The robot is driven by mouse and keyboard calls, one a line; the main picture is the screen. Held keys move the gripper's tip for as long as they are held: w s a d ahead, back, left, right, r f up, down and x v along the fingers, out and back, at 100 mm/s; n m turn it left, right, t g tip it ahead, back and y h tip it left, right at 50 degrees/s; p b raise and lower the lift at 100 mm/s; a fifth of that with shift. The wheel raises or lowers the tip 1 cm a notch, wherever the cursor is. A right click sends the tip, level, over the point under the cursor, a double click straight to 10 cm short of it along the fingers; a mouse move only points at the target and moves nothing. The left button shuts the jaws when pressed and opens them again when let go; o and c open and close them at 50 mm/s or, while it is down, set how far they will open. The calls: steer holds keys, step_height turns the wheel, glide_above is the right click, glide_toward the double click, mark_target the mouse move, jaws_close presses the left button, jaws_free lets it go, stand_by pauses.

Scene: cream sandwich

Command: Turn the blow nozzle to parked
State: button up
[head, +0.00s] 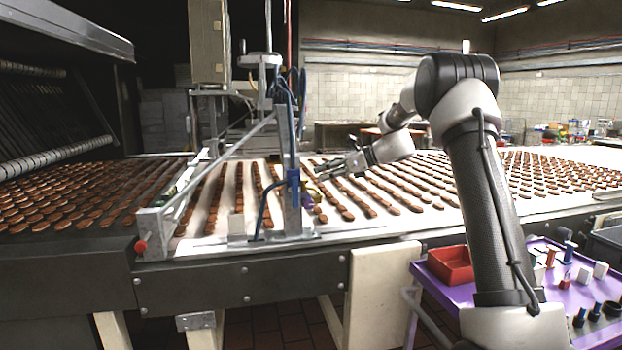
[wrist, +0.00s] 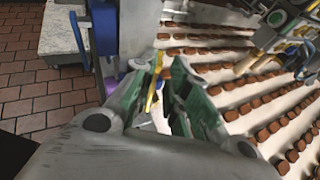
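My gripper (head: 326,173) reaches in from the right over the conveyor, beside the blue upright bracket (head: 294,190) at the belt's near edge. In the wrist view my gripper (wrist: 160,72) has its two green-padded fingers apart. A narrow yellow part (wrist: 154,84), which seems to be the blow nozzle, shows between them. I cannot tell whether either finger touches it. In the head view a small yellowish and purple piece (head: 307,199) sits at the bracket, just below and left of my fingertips. The nozzle's exact angle is unclear.
Rows of brown biscuits (head: 400,185) cover the white belt under my arm. A metal frame with hoses (head: 272,100) stands left of my gripper. A purple cart (head: 460,293) with a red bin (head: 450,265) and small parts is at the lower right.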

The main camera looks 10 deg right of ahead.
steer(key=x, duration=0.5)
steer(key=shift+s, duration=0.1)
jaws_close()
